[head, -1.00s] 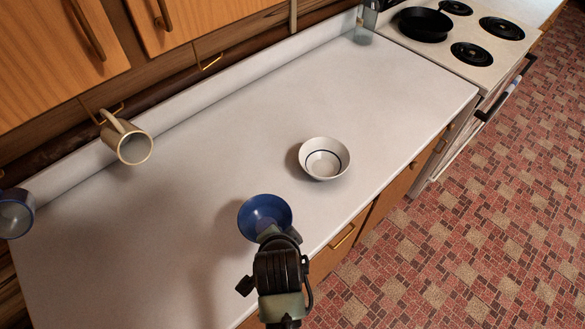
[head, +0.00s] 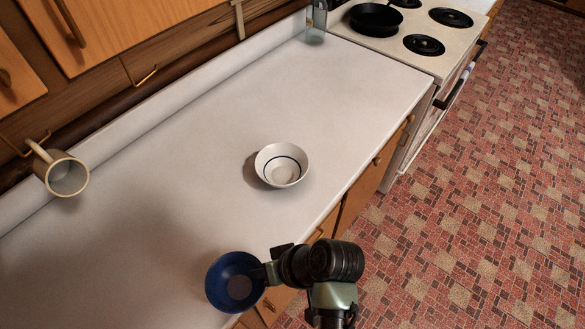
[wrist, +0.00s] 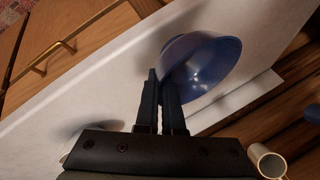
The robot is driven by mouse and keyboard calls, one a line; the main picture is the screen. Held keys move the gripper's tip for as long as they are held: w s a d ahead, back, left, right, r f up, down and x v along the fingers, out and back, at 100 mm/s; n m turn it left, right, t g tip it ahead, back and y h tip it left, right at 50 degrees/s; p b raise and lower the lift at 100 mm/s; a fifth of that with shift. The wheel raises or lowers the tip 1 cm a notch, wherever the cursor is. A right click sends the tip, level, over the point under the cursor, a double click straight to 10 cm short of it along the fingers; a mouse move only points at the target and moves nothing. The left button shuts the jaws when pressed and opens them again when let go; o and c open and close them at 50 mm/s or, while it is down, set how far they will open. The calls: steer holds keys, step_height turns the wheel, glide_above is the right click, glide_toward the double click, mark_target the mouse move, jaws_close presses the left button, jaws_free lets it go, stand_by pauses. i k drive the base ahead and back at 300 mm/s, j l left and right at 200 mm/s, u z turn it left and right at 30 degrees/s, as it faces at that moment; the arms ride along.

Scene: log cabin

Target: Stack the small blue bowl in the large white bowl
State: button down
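The small blue bowl (head: 222,285) is in the lower middle of the head view, over the front part of the counter. My gripper (head: 268,275) reaches it from the right and is shut on its rim. In the wrist view, the two close-set fingers (wrist: 160,90) pinch the wall of the blue bowl (wrist: 208,65), which looks tilted. The bowl appears raised above the counter. The large white bowl (head: 282,167) stands upright and empty on the counter, with a dark ring inside. It is above and right of the blue bowl in the head view, apart from it.
The stove (head: 395,40) with a black pan (head: 376,17) is at the far end, beside a clear glass (head: 316,25). The white counter (head: 170,170) is clear between the bowls. Drawers and tiled floor lie at right.

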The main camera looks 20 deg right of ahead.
mark_target(283, 174)
steer(key=i+l, duration=0.1)
steer(key=l, duration=0.3)
steer(key=i+l+u, duration=0.1)
steer(key=l, duration=0.35)
steer(key=i+l, duration=0.1)
steer(key=l, duration=0.75)
steer(key=i+l+u, duration=0.1)
steer(key=u, duration=1.3)
steer(key=l+u, duration=0.1)
steer(key=l, duration=0.25)
steer(key=i+l+u, duration=0.15)
steer(key=l, duration=0.25)
